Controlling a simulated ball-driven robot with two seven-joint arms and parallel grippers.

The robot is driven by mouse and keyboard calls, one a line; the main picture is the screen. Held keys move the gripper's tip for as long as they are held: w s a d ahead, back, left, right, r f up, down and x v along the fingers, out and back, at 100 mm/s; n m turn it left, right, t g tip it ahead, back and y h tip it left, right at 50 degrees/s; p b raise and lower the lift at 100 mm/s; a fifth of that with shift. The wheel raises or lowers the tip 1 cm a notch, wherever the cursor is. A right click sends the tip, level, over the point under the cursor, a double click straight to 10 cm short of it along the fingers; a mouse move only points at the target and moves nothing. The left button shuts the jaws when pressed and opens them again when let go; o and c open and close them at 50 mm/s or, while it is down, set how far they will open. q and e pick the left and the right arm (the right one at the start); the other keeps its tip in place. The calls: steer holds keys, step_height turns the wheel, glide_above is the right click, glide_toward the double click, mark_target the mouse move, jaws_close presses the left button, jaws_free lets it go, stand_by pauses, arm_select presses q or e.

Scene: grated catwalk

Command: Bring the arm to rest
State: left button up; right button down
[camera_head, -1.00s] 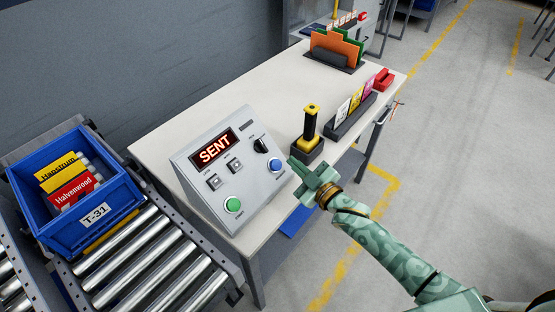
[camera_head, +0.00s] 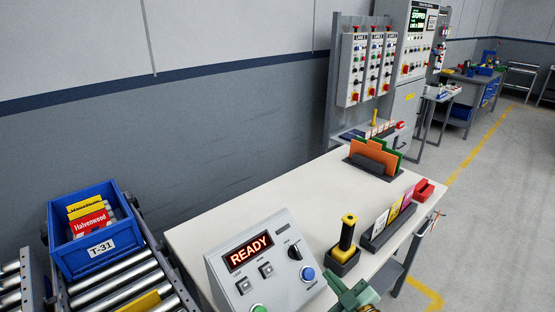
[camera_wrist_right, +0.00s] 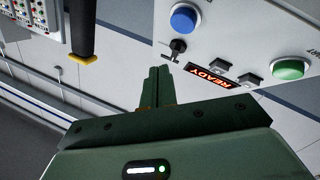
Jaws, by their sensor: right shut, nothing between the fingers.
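My right gripper (camera_head: 350,293) shows at the bottom edge of the head view, in front of the white table (camera_head: 290,196). It also shows in the right wrist view (camera_wrist_right: 158,78), where its fingers are together with nothing between them. A grey control box (camera_head: 268,272) with a lit READY display, a blue button and a green button stands on the table, left of the gripper. The box also shows in the right wrist view (camera_wrist_right: 240,40), beyond the fingertips. Most of my right arm is below the head view. My left gripper is not in view.
A black and yellow handheld device (camera_head: 346,240) stands in its base behind the gripper. A card rack (camera_head: 385,228), a red item (camera_head: 423,190) and a folder holder (camera_head: 375,160) line the table. A blue tote (camera_head: 83,258) sits on the roller conveyor (camera_head: 122,286) at left.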

steer(key=s+d+r+m+g+h, duration=0.15)
steer(key=s+d+g+h, duration=0.45)
steer(key=s, duration=0.6)
steer(key=s+d+r+m+g+h, duration=0.1)
steer(key=s+d+m+g+h, duration=0.2)
steer(key=s+d+h, duration=0.7)
steer(key=s+a+f+g+y+b, duration=0.1)
steer(key=s+a+f+y, duration=0.1)
steer(key=f, duration=0.8)
steer(key=s+a+f+g+y, duration=0.1)
steer(key=s+a+f+y, duration=0.2)
steer(key=f, duration=0.7)
steer(key=s+a+f+g+y+b, duration=0.1)
steer(key=s+a+f+y, duration=0.1)
steer(key=f, duration=0.8)
steer(key=s+f+m+g+y+b, duration=0.1)
steer(key=s+f+m+g, duration=0.2)
steer(key=s+f, duration=1.3)
steer(key=s, duration=0.3)
steer(key=shift+s+y+b, duration=0.25)
steer(key=shift+y+b, duration=0.05)
steer(key=shift+y, duration=0.1)
